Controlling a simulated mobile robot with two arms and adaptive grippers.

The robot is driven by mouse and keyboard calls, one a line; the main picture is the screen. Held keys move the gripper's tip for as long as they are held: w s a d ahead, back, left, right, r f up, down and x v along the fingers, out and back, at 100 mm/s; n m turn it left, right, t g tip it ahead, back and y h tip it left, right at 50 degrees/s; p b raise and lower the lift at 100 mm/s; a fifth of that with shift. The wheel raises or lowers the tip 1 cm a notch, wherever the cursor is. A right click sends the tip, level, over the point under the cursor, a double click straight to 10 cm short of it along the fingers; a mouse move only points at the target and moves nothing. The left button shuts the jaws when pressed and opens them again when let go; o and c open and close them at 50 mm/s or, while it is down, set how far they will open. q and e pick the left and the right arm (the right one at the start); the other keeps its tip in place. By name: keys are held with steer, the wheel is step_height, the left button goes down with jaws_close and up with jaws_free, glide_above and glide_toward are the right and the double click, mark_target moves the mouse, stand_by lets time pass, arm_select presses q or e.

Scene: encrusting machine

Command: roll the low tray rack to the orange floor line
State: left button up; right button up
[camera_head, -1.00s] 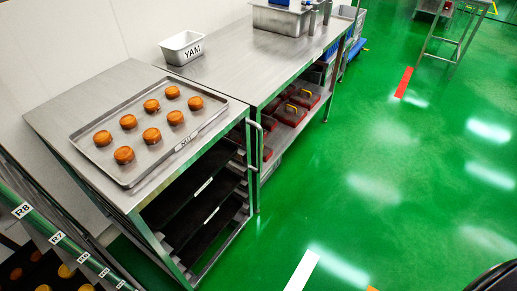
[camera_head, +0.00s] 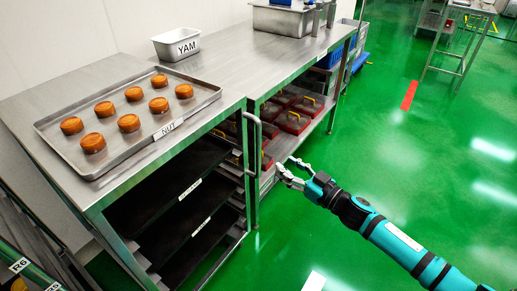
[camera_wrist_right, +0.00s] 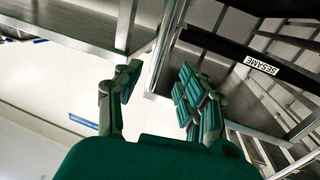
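The low tray rack (camera_head: 115,197) is a steel frame at the left, with dark trays inside and an upright handle (camera_head: 257,150) on its right end. A NUT tray (camera_head: 190,119) with several round orange-brown pastries lies on its top. My right gripper (camera_head: 292,170) is open, just right of the handle and apart from it in the head view. In the right wrist view its fingers (camera_wrist_right: 160,97) are spread, with a steel bar (camera_wrist_right: 163,48) beyond and between them. My left gripper is out of view.
A steel table (camera_head: 240,60) with a YAM tub (camera_head: 178,46) stands against the rack's far side; red-lidded boxes (camera_head: 293,121) fill its shelf. A red floor stripe (camera_head: 409,95) and a white floor mark (camera_head: 314,282) show. Another rack (camera_head: 22,262) is at lower left.

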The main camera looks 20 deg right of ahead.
mark_target(260, 148)
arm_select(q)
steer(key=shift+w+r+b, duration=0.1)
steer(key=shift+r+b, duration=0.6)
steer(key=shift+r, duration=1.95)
arm_select(e)
steer(key=x, duration=1.2)
steer(key=shift+w, duration=0.35)
jaws_close()
